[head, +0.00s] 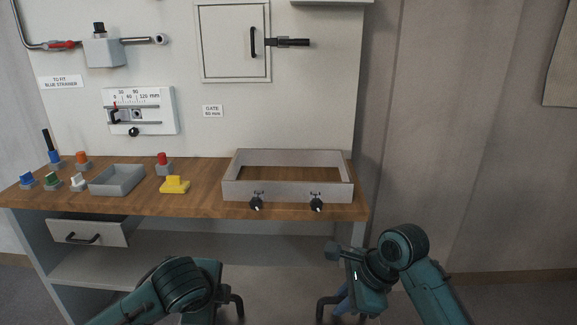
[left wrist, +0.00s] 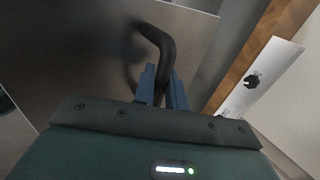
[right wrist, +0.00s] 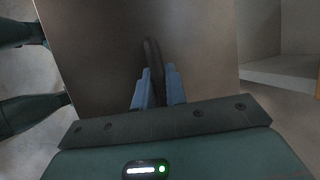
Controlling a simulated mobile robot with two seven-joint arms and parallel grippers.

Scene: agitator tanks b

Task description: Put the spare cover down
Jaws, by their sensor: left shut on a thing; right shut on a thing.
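The spare cover is a flat grey plate with two black bar handles. It fills much of the left wrist view (left wrist: 85,65) and the right wrist view (right wrist: 205,65). My left gripper (left wrist: 163,85) is shut on one handle (left wrist: 155,38). My right gripper (right wrist: 158,88) is shut on the other handle (right wrist: 152,50); it also shows at the lower right of the head view (head: 342,297). Both handles show low in the head view, in front of the bench. The plate's outline is hard to make out there, and its underside is hidden.
A grey rectangular frame (head: 285,190) with two black knobs stands on the wooden bench (head: 205,203). Left of it are a yellow block (head: 174,185), a grey tray (head: 104,190) and several coloured knobs. A drawer (head: 62,231) juts out below. The shelf (head: 110,269) looks clear.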

